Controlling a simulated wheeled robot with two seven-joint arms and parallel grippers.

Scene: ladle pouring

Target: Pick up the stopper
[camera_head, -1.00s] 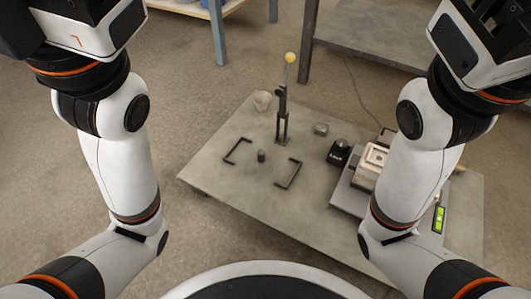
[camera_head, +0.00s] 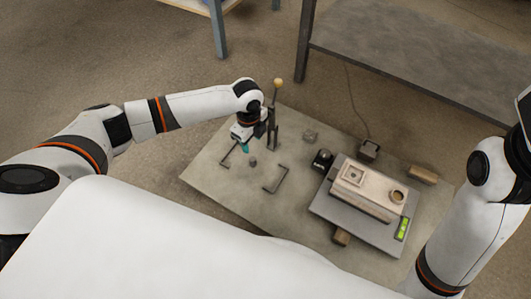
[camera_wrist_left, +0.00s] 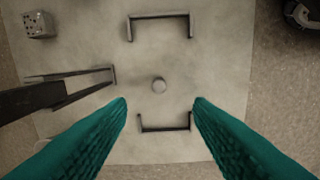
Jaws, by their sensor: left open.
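A small grey cylinder (camera_head: 253,162), which looks to be the stopper, stands on the grey board between two dark brackets. In the left wrist view the cylinder (camera_wrist_left: 158,86) shows as a round top near the middle, ahead of the fingertips. My left gripper (camera_head: 244,146) hangs over the board, just up and left of the cylinder in the head view. Its teal fingers (camera_wrist_left: 160,105) are spread apart with nothing between them. The gripper is apart from the cylinder. My right arm is at the right edge; its gripper is out of view.
One bracket (camera_head: 277,181) is right of the cylinder. A dark stand (camera_head: 273,130) with a yellow ball (camera_head: 278,83) rises close beside my left gripper. A beige block mould (camera_head: 366,190) on a grey plate, a dark object (camera_head: 322,160) and wooden blocks lie to the right. The board's front left is clear.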

